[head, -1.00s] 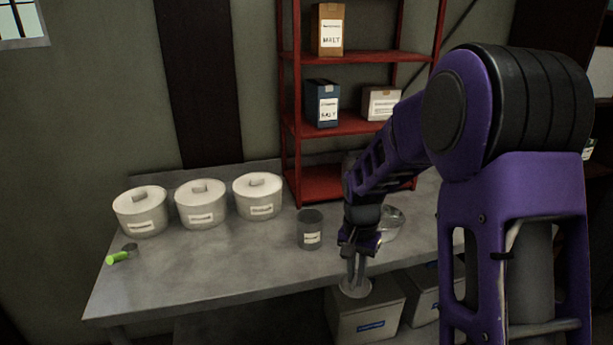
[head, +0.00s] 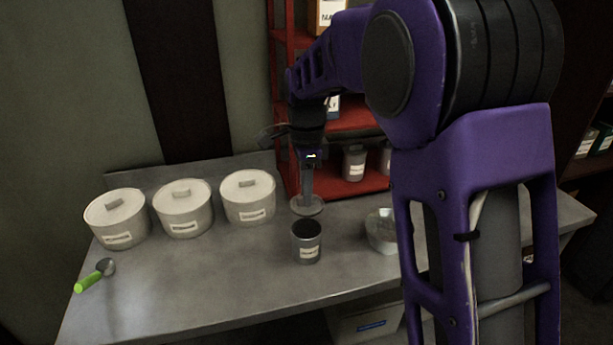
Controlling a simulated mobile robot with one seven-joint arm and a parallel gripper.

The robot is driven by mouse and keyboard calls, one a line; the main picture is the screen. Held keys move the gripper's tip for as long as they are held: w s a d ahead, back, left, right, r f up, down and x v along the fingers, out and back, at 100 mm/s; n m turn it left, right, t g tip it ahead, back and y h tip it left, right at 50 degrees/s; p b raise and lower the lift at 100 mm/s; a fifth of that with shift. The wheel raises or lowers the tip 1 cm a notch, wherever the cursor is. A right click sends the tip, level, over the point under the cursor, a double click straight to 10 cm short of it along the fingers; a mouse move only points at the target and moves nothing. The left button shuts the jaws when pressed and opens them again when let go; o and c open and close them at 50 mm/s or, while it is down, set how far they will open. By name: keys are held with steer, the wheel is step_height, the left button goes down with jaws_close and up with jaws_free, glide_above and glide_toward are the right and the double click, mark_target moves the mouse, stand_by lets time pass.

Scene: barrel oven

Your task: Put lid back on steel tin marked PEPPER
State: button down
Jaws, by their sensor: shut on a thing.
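An open steel tin (head: 307,253) stands upright on the metal table, its dark inside showing at the top. It has a white label whose writing is too small to read. My gripper (head: 307,191) points down and is shut on a round grey lid (head: 308,206). The lid is held roughly level, just above and behind the tin's mouth in the picture, apart from it. The exact height of the lid over the table is hard to tell.
Three white lidded pots (head: 183,209) stand at the left of the table (head: 220,280). A green-handled scoop (head: 93,278) lies at front left. A clear bowl-like container (head: 381,232) is right of the tin. A red shelf (head: 352,186) with tins stands behind.

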steer(key=shift+w+f, duration=0.1)
steer(key=shift+w, duration=0.15)
steer(key=shift+s+f+b, duration=0.15)
steer(key=shift+f+b, duration=0.3)
steer(key=shift+b, duration=0.1)
step_height(320, 180, down, 3)
steer(key=b, duration=0.3)
steer(key=shift+f+b, duration=0.45)
steer(key=shift+f, duration=0.7)
steer(key=shift+r+p, duration=0.1)
steer(key=shift+p, duration=0.35)
steer(key=shift+f+p, duration=0.25)
steer(key=shift+p, duration=0.05)
stand_by(1.2)
steer(key=c, duration=0.8)
jaws_free()
steer(key=shift+c, duration=0.2)
